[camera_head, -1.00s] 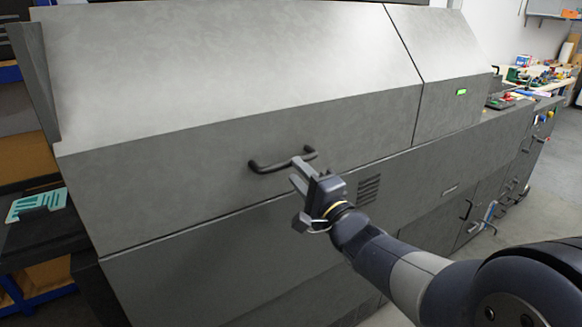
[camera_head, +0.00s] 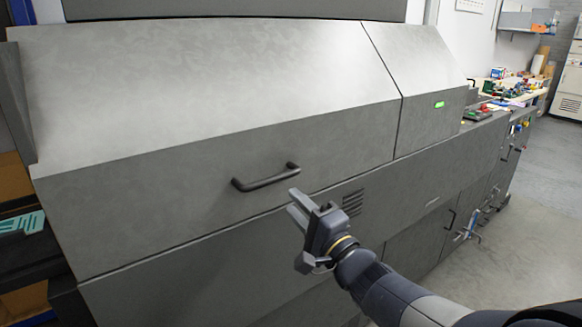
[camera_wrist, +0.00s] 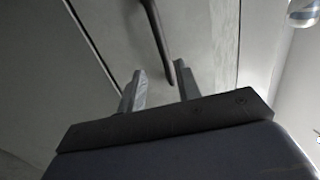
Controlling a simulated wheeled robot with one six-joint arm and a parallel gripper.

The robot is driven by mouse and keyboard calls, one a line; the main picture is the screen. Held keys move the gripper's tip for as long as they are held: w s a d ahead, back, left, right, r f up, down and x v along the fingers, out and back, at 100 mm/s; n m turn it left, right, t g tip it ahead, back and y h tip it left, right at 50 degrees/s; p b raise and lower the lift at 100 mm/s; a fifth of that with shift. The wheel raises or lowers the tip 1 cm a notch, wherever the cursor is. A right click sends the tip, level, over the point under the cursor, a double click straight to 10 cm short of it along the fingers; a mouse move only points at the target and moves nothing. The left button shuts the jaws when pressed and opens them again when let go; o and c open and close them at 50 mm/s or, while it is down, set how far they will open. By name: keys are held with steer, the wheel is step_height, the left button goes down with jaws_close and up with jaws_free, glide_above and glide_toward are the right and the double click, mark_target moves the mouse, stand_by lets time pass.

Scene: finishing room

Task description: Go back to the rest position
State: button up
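My gripper (camera_head: 299,205) is in front of the large grey machine (camera_head: 215,85), just right of and below the black bar handle (camera_head: 265,180) on its cover. A gap separates the fingertips from the handle in the head view. In the wrist view my gripper's two fingers (camera_wrist: 158,88) stand apart with nothing between them. The handle (camera_wrist: 157,40) shows beyond the fingers there. The cover above the handle is down over the machine's body.
A vent (camera_head: 353,202) and a lit green display (camera_head: 439,104) are on the machine. A bench (camera_head: 520,97) with small items stands at the back right. Teal pieces (camera_head: 22,224) lie on a dark surface at the left. Open floor (camera_head: 535,240) is at the right.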

mark_target(276, 181)
steer(key=x, duration=0.9)
steer(key=shift+w+a+r+p, duration=0.15)
steer(key=shift+a+p, duration=0.05)
steer(key=shift+p, duration=0.1)
steer(key=shift+d+r+p, duration=0.1)
steer(key=shift+r+p, duration=0.15)
steer(key=shift+p, duration=0.15)
steer(key=shift+s+d+r, duration=0.15)
steer(key=shift+s+d, duration=0.05)
steer(key=shift+s, duration=0.2)
